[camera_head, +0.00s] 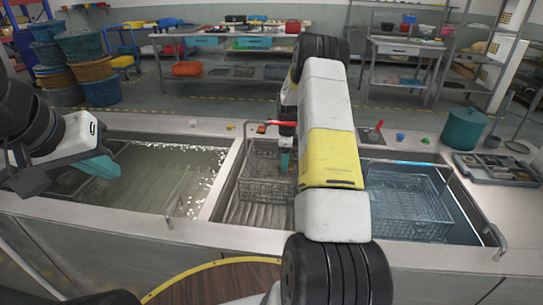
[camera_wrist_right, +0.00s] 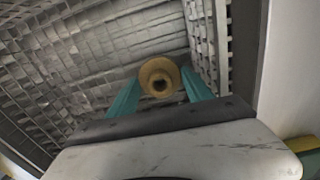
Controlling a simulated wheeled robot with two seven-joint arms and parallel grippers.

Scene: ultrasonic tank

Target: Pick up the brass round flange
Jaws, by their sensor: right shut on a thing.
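The brass round flange (camera_wrist_right: 160,65) shows in the right wrist view as a ring with a dark central hole. It sits between the two teal fingers of my right gripper (camera_wrist_right: 160,88), which is shut on it. Behind it is the wire mesh of a basket (camera_wrist_right: 90,65), which also shows in the head view (camera_head: 255,192) in the middle basin. In the head view a teal part of my right gripper (camera_head: 285,161) is over this basket; my arm hides much of it, and the flange does not show there. My left gripper (camera_head: 98,167) is over the left basin; its finger gap is unclear.
The left basin (camera_head: 150,190) holds cloudy liquid. The right basin (camera_head: 455,205) holds blue liquid and another wire basket (camera_head: 405,205). A teal pot (camera_head: 463,130) and a grey parts tray (camera_head: 495,168) stand on the right of the counter. Metal rims divide the basins.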

